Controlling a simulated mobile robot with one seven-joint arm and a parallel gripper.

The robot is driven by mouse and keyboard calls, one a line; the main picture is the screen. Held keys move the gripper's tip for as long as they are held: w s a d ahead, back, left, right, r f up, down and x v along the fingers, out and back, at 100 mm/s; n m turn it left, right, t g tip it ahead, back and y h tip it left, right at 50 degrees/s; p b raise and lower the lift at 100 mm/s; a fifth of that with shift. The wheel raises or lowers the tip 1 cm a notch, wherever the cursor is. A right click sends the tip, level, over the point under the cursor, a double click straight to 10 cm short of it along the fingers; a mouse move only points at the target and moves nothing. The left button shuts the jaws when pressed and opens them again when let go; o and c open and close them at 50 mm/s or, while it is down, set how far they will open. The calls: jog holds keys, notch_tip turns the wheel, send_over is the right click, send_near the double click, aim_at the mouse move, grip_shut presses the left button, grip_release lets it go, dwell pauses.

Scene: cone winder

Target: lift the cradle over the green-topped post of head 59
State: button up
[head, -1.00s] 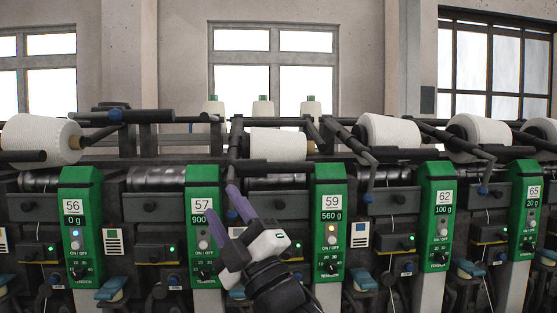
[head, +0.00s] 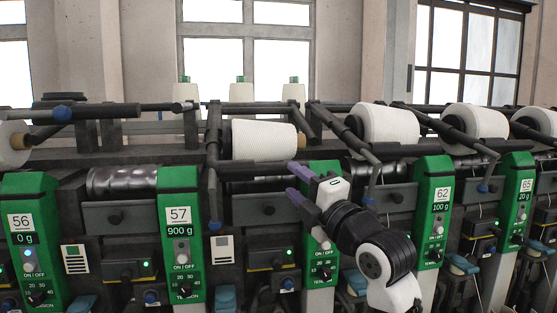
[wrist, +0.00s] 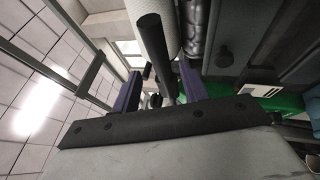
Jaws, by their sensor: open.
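The green-topped post of head 59 (head: 325,168) stands right of post 57 in the head view. My gripper covers its number plate. The dark cradle bar (head: 255,169) runs in front of a white cone (head: 264,140), and its right end lies near the top of that post. My gripper (head: 291,180) is open, its purple fingers pointing left near the bar's right end. In the wrist view the dark bar (wrist: 152,42) shows between the two fingers (wrist: 160,80), with no visible grip on it. I cannot tell the exact depth between fingers and bar.
Green posts 57 (head: 179,235) and 62 (head: 433,215) stand on either side, with more cradles and cones along the row. A thin hanging lever with a blue knob (head: 214,226) is left of the gripper. Several cones stand behind the rail.

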aim_at(282, 172)
jog(key=p+x, duration=0.2)
jog(key=x, duration=0.4)
jog(key=shift+w+a, duration=0.15)
jog(key=shift+w, duration=0.1)
grip_shut()
